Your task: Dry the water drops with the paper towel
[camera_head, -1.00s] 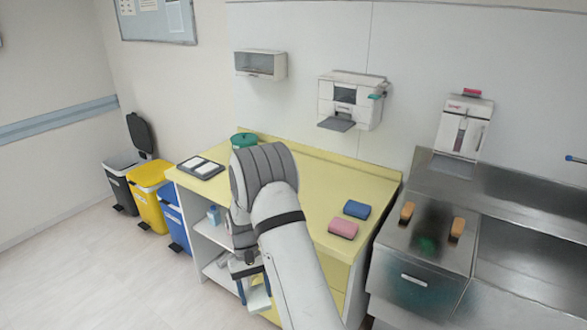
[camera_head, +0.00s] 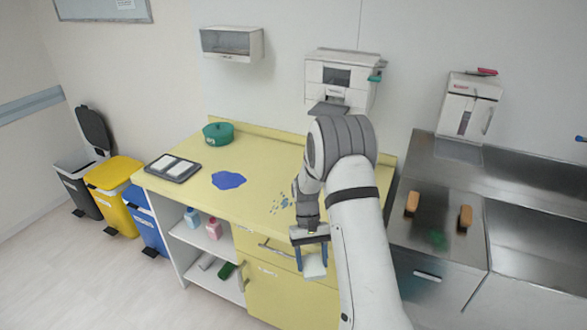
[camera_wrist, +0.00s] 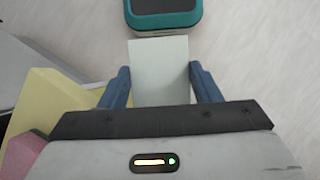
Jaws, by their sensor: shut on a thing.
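My gripper (camera_head: 312,254) is shut on the paper towel (camera_head: 314,267), a pale flat piece. It hangs in front of the yellow counter (camera_head: 262,160), over the front edge side and below the top. In the wrist view the towel (camera_wrist: 160,72) shows between the two blue fingers of my gripper (camera_wrist: 160,80). The water drops (camera_head: 280,204) are small bluish spots on the counter, just up and left of my gripper. My arm may hide some of them.
A dispenser (camera_head: 341,76) hangs on the wall behind. A metal sink unit (camera_head: 440,215) is at right.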

